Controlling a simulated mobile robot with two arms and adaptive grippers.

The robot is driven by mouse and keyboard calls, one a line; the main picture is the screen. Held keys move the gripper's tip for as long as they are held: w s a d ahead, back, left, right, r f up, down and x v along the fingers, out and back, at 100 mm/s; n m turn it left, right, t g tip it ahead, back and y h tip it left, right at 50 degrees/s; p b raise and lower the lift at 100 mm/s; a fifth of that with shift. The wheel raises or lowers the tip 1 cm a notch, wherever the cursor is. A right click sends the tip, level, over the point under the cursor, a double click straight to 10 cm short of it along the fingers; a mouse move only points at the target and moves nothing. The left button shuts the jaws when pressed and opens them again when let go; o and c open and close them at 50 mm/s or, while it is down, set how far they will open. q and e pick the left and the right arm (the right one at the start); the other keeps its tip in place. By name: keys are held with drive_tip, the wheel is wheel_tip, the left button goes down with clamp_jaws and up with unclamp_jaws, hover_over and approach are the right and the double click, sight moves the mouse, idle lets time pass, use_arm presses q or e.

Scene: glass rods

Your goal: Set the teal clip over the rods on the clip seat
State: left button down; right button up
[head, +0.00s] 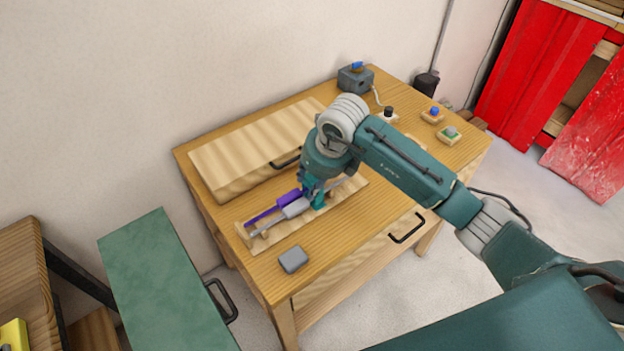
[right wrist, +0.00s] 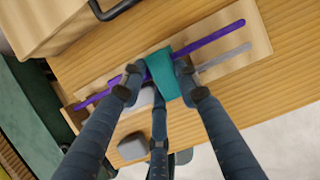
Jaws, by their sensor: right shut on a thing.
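The teal clip (right wrist: 163,74) is between the fingertips of my right gripper (right wrist: 162,88). In the head view the clip (head: 319,201) shows just below the right gripper (head: 311,189), low over the wooden rod board (head: 270,237). The purple rod (right wrist: 212,36) runs lengthwise along the board and passes behind the clip. The grey rod (right wrist: 225,56) lies beside it, partly hidden by a finger. In the head view the purple rod (head: 262,217) and grey rod (head: 267,228) stick out to the left. The clip seat is hidden; I cannot tell whether the clip touches it. My left gripper is out of view.
A large wooden box (head: 250,145) with a black handle stands behind the board. A grey block (head: 293,259) lies near the table's front left corner. A grey device (head: 355,78) and small button blocks (head: 433,114) are at the back right. The table's front right is mostly clear.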

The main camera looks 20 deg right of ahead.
sight(312, 183)
drive_tip(key=shift+b, duration=0.35)
idle(1.0)
drive_tip(key=shift+f+b, duration=0.55)
drive_tip(key=shift+f, duration=0.1)
drive_tip(key=o, duration=0.9)
drive_tip(key=shift+o, duration=0.2)
drive_tip(key=shift+p+v, duration=1.9)
drive_tip(key=shift+v, duration=0.95)
drive_tip(key=p+v, duration=0.3)
drive_tip(key=v, duration=0.2)
drive_tip(key=shift+r, duration=0.2)
